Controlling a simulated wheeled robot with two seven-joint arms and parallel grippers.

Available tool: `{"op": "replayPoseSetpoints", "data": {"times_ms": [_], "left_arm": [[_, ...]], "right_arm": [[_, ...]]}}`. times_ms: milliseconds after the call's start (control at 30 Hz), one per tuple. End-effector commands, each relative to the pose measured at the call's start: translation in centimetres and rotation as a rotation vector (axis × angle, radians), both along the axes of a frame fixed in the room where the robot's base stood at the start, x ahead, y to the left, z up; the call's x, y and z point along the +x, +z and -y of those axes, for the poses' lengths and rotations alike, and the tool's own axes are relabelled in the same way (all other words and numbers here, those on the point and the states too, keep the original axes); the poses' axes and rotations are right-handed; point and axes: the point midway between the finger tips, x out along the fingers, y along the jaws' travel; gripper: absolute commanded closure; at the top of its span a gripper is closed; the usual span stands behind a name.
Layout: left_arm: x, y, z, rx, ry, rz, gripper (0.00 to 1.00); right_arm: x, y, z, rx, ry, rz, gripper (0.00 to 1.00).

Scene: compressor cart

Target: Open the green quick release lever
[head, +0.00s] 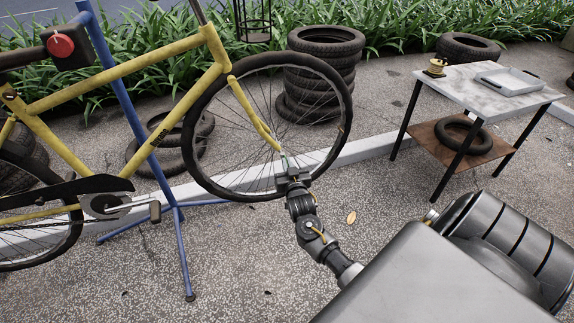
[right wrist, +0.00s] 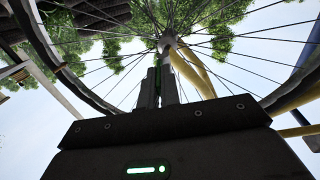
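The yellow bicycle's front wheel (head: 342,128) has its hub low in the middle of the head view. The hub (right wrist: 167,42) shows above my fingers in the right wrist view. The green quick release lever (right wrist: 158,86) shows only as a thin green strip below the hub. My right gripper (head: 284,163) is at the hub from below. In the right wrist view its two fingers (right wrist: 165,84) are close together, with the green strip between them. They hide most of the lever. My left gripper is not in view.
A blue repair stand (head: 150,140) holds the yellow bicycle frame (head: 120,68). Stacked tyres (head: 325,62) stand behind the wheel. A small table (head: 470,90) with a tray (head: 510,81) stands at the right.

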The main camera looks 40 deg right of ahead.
Motion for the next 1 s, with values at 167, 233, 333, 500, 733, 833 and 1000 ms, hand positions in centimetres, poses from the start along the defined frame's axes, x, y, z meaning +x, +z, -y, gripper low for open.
{"op": "replayPoseSetpoints", "data": {"times_ms": [167,233,333,500,733,833,1000], "left_arm": [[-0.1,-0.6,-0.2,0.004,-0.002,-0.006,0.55],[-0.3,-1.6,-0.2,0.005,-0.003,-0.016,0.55],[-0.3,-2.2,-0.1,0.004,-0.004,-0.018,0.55],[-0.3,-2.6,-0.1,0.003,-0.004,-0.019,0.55],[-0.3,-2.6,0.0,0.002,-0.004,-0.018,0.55],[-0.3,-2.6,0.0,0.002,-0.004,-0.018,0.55],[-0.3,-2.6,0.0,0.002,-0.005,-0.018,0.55]], "right_arm": [[-0.2,0.2,0.6,-0.007,0.06,-0.002,1.0],[-0.3,0.2,0.9,-0.008,0.119,-0.003,1.0],[-0.3,0.1,1.1,-0.006,0.191,-0.001,1.0],[-0.3,0.0,1.3,-0.001,0.242,-0.001,1.0],[-0.3,0.0,1.3,0.0,0.241,0.0,1.0],[-0.3,0.0,1.3,0.0,0.241,0.0,0.82],[-0.3,0.0,1.2,0.0,0.241,0.0,0.74]]}}
